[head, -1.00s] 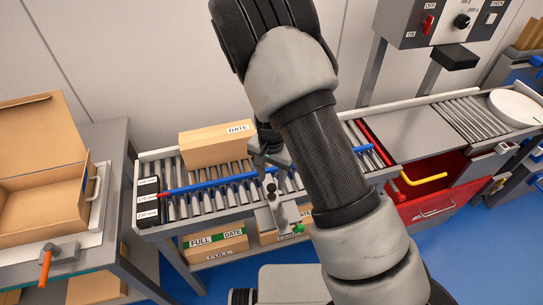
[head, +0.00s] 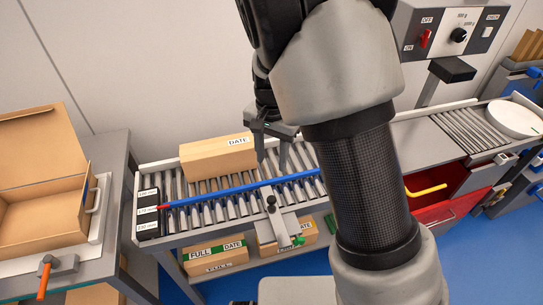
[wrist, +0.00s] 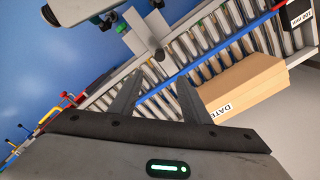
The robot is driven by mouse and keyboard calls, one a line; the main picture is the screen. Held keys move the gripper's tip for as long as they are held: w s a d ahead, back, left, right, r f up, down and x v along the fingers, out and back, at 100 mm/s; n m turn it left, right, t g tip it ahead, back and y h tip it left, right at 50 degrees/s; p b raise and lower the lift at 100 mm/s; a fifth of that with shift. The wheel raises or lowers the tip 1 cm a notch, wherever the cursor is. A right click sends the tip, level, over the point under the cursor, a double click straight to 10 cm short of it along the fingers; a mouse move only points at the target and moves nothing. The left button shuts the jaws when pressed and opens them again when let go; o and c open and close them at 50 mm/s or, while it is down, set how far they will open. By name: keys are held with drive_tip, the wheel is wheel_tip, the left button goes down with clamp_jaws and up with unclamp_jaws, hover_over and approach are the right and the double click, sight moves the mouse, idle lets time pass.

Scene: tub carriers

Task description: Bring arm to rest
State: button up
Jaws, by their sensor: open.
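My gripper (head: 272,143) is open and empty above the roller conveyor, to the right of the closed cardboard box marked DATE (head: 218,156). In the wrist view the two open fingers (wrist: 155,98) point towards the rollers, with the same box (wrist: 243,92) to their right and apart from them. My arm crosses the head view from top to bottom and hides part of the conveyor and the wall behind it.
The roller conveyor (head: 180,224) carries a blue rail (head: 240,188) and a metal clamp plate (head: 280,222). An open carton (head: 45,205) stands on the left bench. A red drawer (head: 440,211) with a yellow handle is at right, below a control box (head: 448,30). Boxes lie on the lower shelf.

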drive_tip(key=s+d+r+n+t+y, duration=0.1)
drive_tip(key=s+d+r, duration=0.2)
drive_tip(key=r, duration=0.4)
drive_tip(key=s+d+r+n+t+y, duration=0.1)
drive_tip(key=s+d+r, duration=0.25)
drive_tip(key=r, duration=0.35)
drive_tip(key=s+d+r+n+t+h, duration=0.1)
drive_tip(key=s+d+r+n, duration=0.1)
drive_tip(key=s, duration=0.4)
drive_tip(key=s+d+r+n+t+h, duration=0.1)
drive_tip(key=s+d+r+t, duration=0.1)
drive_tip(key=s+d+r, duration=0.3)
drive_tip(key=s, duration=0.2)
drive_tip(key=shift+s+r+n+t, duration=0.15)
drive_tip(key=shift+s+n+t, duration=0.15)
drive_tip(key=shift+n, duration=0.1)
drive_tip(key=shift+d, duration=0.1)
